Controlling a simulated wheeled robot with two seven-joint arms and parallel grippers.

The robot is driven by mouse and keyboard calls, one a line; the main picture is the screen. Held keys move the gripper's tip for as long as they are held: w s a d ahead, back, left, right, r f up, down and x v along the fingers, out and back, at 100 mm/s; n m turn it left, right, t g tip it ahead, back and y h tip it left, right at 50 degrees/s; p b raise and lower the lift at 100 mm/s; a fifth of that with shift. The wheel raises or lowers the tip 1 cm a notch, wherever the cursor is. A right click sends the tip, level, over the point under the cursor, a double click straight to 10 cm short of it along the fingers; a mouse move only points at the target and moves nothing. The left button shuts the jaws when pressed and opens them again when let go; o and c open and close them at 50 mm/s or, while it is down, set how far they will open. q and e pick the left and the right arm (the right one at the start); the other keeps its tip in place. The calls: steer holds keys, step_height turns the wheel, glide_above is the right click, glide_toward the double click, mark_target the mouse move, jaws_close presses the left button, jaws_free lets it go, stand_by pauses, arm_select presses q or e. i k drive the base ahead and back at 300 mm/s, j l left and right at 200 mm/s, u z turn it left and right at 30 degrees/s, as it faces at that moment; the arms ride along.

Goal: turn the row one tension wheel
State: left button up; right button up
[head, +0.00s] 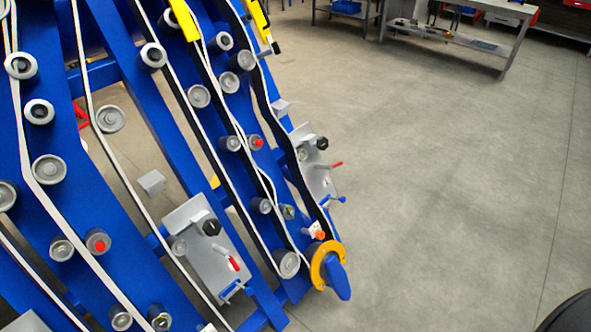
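The blue harvester chassis (147,88) fills the left half of the head view, with white and black belts running over several grey wheels. One grey plate (204,262) carries a black knob (211,227) and a red-tipped lever (233,264). A second grey plate (311,171) farther right has a black knob (322,143) and a red lever (337,164). Wheels with red centres show at the left (99,242) and upper right (256,142). No readable label tells which wheel is the row one tension wheel. Neither of my grippers is in view.
A yellow curved part with a blue flap (335,277) sticks out at the chassis's lower right corner. Open concrete floor (440,190) lies to the right. Grey workbenches (455,38) with items on them stand at the back.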

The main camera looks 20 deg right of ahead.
mark_target(321, 143)
steer(key=i+l, duration=0.1)
steer(key=l, duration=0.3)
steer(key=i+l, duration=0.15)
steer(key=l, duration=0.25)
steer(key=i+l, duration=0.1)
steer(key=l, duration=0.25)
steer(key=i+l, duration=0.1)
steer(key=l, duration=0.3)
